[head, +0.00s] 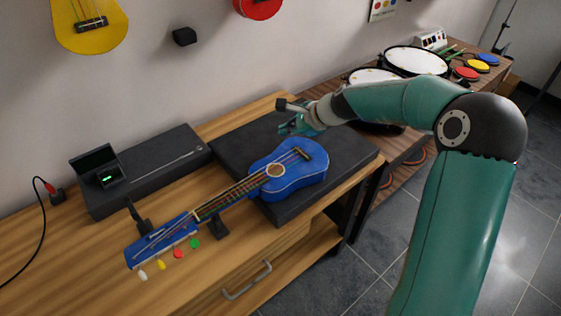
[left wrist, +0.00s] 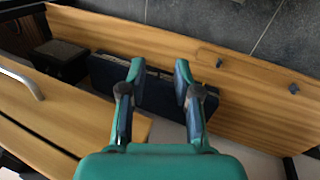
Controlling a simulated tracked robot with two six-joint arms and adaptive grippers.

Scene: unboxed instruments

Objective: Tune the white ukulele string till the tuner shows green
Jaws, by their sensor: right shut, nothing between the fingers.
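A blue ukulele (head: 290,172) lies on its back on a thick black pad, its neck pointing to the lower left. Its headstock (head: 160,243) has white (head: 142,276), yellow (head: 160,264), red (head: 179,254) and green (head: 195,243) pegs along the near side. A small tuner (head: 97,164) with a dark screen and a lit green mark stands on a long black case at the left. My right gripper (head: 294,122) is shut and empty above the far part of the pad, beyond the ukulele body. My left gripper (left wrist: 159,68) is open in the left wrist view, away from the ukulele.
The black pad (head: 354,142) and black case (head: 145,165) rest on the wooden table (head: 75,255). A dark stand props the neck (head: 217,226). A drawer handle (head: 247,281) is at the front. Drums (head: 415,60) stand at the right rear. A dark object (left wrist: 155,88) lies beyond my left fingers.

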